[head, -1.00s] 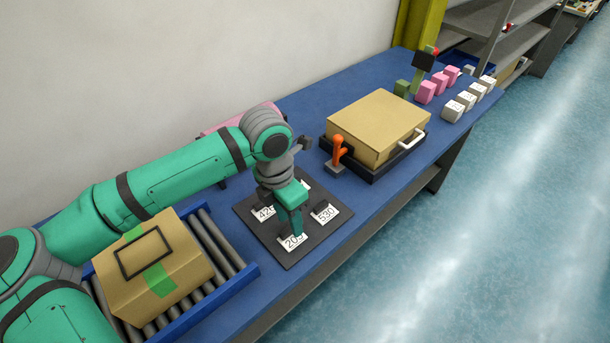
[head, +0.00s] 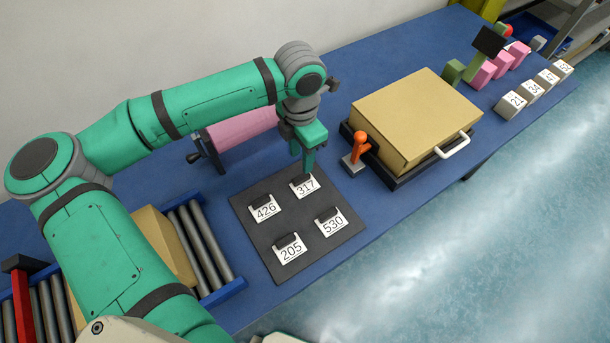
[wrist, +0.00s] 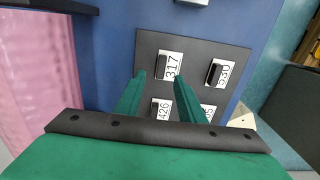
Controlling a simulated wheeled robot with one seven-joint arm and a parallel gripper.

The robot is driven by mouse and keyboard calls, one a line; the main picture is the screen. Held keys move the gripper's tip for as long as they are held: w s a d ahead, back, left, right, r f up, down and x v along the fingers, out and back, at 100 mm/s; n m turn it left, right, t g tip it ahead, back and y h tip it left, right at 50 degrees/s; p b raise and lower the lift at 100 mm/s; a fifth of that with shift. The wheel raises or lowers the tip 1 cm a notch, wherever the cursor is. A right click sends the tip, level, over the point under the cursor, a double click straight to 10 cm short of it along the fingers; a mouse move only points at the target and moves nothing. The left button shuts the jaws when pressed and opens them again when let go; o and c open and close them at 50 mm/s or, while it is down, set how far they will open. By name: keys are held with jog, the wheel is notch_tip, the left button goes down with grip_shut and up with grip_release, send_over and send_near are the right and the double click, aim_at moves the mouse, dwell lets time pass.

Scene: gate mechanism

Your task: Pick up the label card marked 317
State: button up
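The label card marked 317 (head: 306,189) is a white card with a dark raised grip, lying at the far corner of a dark square board (head: 285,209). In the wrist view the 317 card (wrist: 174,66) lies just beyond the fingertips. My gripper (head: 306,168) is above the 317 card in the head view. In the wrist view my gripper (wrist: 159,76) has its two green fingers apart with nothing between them. The exact height above the card is hard to tell.
Cards 426 (head: 265,210), 530 (head: 331,224) and 205 (head: 290,250) share the board. An orange lever (head: 360,147) and a tan lidded box (head: 417,115) stand to the right. A pink roller (head: 240,131) is behind, and a roller conveyor (head: 205,245) is at left.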

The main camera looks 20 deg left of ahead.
aim_at(300, 177)
jog(key=f, duration=0.7)
jog(key=shift+s+d+f, duration=0.1)
jog(key=shift+s, duration=0.1)
jog(key=shift+f, duration=0.35)
jog(key=shift+d, duration=0.1)
jog(key=shift+c, duration=0.2)
jog(key=c, duration=0.5)
grip_shut()
jog(key=shift+s+a, duration=0.1)
jog(key=shift+a, duration=0.2)
